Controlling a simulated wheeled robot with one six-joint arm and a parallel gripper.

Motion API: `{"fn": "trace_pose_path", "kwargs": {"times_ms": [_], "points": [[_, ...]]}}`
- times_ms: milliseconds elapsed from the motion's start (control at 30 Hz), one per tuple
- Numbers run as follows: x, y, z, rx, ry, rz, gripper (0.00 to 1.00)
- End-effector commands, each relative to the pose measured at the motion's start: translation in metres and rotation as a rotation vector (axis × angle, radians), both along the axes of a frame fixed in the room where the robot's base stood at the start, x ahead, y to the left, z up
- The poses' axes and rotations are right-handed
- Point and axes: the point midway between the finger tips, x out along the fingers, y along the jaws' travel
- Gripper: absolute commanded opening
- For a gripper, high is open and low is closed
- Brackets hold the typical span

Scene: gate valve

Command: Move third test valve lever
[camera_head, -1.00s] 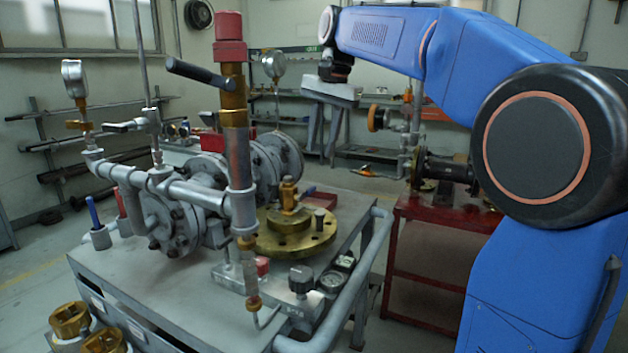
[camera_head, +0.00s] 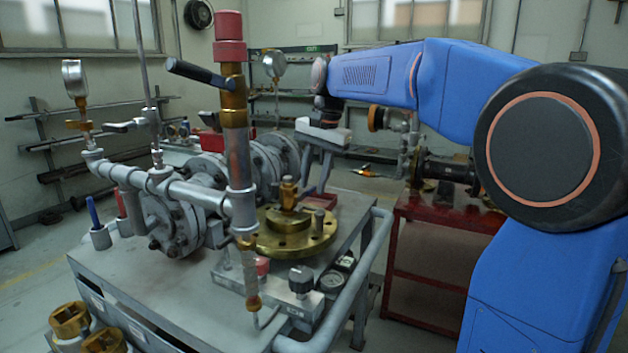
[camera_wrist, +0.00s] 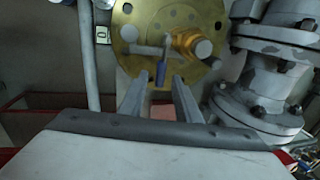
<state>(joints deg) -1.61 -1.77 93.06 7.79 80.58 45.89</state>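My gripper (camera_head: 314,188) hangs fingers-down over the bench, near the gold flange (camera_head: 270,240) and the brass valve (camera_head: 289,195) on it. In the wrist view, the fingers of my gripper (camera_wrist: 160,84) are open and apart. A small lever with a blue handle (camera_wrist: 161,73) shows between the fingertips, in front of the gold flange (camera_wrist: 205,15); contact cannot be told. A brass fitting (camera_wrist: 190,42) is beside it. A black-handled lever (camera_head: 198,72) sticks out from the tall vertical pipe, and a grey lever (camera_head: 124,126) sits farther left. Which is the third lever is unclear.
Flanged grey pipework (camera_head: 170,220) is left of the flange. A grey rail (camera_head: 355,275) runs along the bench's right edge. A red table (camera_head: 440,211) stands to the right.

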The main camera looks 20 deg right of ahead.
Motion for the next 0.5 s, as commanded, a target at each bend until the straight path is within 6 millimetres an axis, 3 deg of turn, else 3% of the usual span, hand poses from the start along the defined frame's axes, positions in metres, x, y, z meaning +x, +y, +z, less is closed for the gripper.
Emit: {"fn": "trace_pose_path", "kwargs": {"times_ms": [33, 167, 500], "points": [[0.0000, 0.0000, 0.0001, 0.000, 0.000, 0.000, 0.30], [0.0000, 0.0000, 0.0002, 0.000, 0.000, 0.000, 0.00], [-0.0010, 0.0008, 0.0017, -0.013, -0.013, 0.001, 0.00]]}}
